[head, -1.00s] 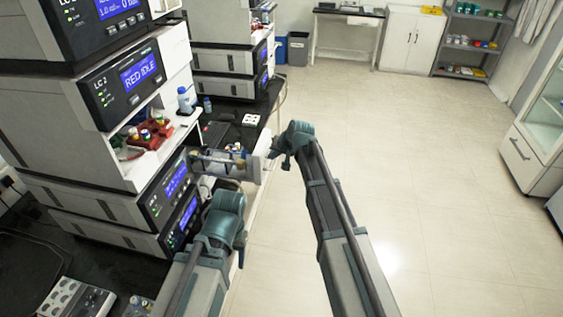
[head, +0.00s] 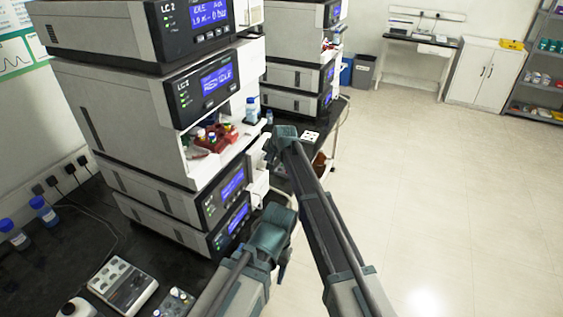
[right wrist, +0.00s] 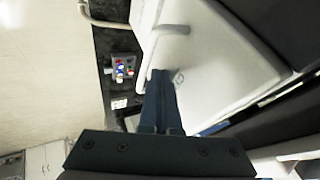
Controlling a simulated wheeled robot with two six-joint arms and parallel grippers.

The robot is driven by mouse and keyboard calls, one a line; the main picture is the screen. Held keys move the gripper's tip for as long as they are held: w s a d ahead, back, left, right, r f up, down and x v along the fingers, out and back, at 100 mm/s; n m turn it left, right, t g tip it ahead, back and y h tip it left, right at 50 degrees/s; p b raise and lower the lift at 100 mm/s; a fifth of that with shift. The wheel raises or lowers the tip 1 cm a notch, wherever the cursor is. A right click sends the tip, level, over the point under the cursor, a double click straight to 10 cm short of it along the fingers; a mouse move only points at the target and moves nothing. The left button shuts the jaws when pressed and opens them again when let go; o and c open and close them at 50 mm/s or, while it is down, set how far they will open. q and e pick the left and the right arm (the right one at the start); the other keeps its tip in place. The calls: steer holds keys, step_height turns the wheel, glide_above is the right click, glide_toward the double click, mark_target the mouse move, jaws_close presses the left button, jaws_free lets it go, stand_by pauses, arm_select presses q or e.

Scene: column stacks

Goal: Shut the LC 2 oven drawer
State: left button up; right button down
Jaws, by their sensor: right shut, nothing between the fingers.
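The LC 2 stack (head: 130,115) of grey modules with dark fronts and blue screens stands on the bench at the left. The oven drawer's white front (head: 258,183) shows at the stack's right side, close to the dark fronts; I cannot tell whether it is flush. My right gripper (head: 268,153) is at the drawer's upper end, partly hidden by its own arm. In the right wrist view its fingers (right wrist: 161,85) are shut and empty, against or just before a white panel (right wrist: 190,60).
A red rack of vials (head: 212,140) and a blue-capped bottle (head: 252,110) sit on the open white shelf above. A second stack (head: 295,75) stands behind. Blue-capped bottles (head: 42,212) stand at the bench's left. The floor (head: 430,190) at the right is clear.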

steer(key=shift+w+a, duration=0.2)
steer(key=shift+a, duration=0.35)
steer(key=shift+w+a, duration=0.2)
steer(key=shift+a, duration=0.3)
steer(key=shift+a+r, duration=0.1)
steer(key=shift+s+r+p, duration=0.1)
steer(key=shift+r+p, duration=0.25)
steer(key=shift+p, duration=0.15)
steer(key=d+p+v, duration=0.1)
steer(key=p+v, duration=0.6)
steer(key=v, duration=0.2)
steer(key=shift+s, duration=0.2)
